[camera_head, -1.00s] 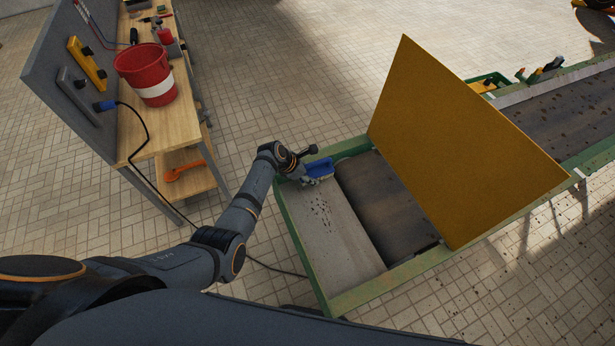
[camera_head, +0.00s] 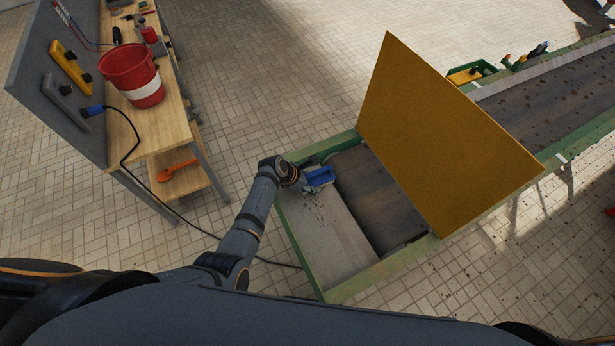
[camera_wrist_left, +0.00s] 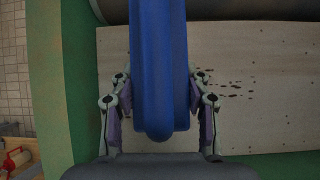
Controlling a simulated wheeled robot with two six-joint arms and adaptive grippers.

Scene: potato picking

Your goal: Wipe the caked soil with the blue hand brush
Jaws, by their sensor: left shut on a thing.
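The blue hand brush (camera_head: 320,177) is held by my left gripper (camera_head: 306,184) over the far end of the grey plate (camera_head: 335,240) in the green frame. In the left wrist view the brush (camera_wrist_left: 160,65) runs between the two fingers of my left gripper (camera_wrist_left: 160,115), which are shut on it. Its bristles are hidden there. Dark caked soil (camera_head: 321,208) lies in small specks on the plate beside the brush; the soil (camera_wrist_left: 234,87) also shows right of the gripper in the wrist view. My right gripper is not in view.
A dark roller belt (camera_head: 375,195) lies beside the plate, with a tall yellow panel (camera_head: 440,140) standing over it. The green frame (camera_head: 293,232) rims the plate. A workbench (camera_head: 165,115) with a red bucket (camera_head: 130,72) stands at the left.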

